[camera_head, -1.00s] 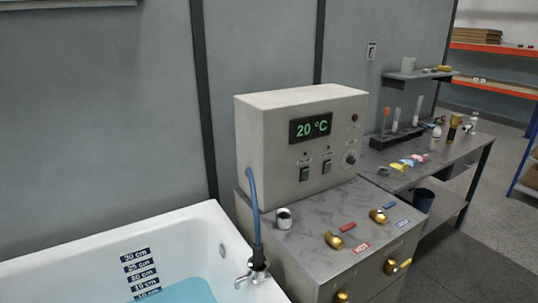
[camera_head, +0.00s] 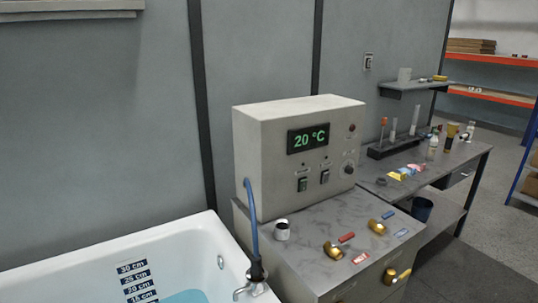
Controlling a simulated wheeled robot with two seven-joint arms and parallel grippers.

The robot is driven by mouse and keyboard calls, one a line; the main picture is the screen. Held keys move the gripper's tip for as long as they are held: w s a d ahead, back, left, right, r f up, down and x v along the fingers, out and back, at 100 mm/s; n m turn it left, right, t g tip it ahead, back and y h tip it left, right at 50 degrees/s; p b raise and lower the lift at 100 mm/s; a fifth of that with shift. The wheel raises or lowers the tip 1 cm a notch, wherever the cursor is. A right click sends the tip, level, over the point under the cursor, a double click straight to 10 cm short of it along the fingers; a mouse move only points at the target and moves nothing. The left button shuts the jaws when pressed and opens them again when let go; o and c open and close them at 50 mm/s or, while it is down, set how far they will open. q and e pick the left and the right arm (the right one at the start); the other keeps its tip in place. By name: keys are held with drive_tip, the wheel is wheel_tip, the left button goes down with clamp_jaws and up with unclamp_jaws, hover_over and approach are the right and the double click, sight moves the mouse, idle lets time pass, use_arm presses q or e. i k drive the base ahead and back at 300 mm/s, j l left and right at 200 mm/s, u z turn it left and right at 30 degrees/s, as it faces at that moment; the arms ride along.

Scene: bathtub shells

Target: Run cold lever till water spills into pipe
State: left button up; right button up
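A short, open silver pipe (camera_head: 282,230) stands upright on the counter's left. I see no water coming from it. Neither of my grippers is in view.
A white control box (camera_head: 300,155) reading 20 °C stands behind the valves. A bathtub (camera_head: 60,280) with blue water (camera_head: 187,297), depth marks and a spout (camera_head: 252,289) with a blue hose is at left. A bench (camera_head: 440,155) with glassware is at right.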

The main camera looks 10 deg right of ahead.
sight(387, 215)
drive_tip(key=i+l, duration=0.25)
drive_tip(key=l, duration=0.15)
drive_tip(key=i+l, duration=0.25)
drive_tip(key=l, duration=0.2)
drive_tip(key=i+l, duration=0.25)
drive_tip(key=l, duration=0.15)
drive_tip(key=u, duration=0.05)
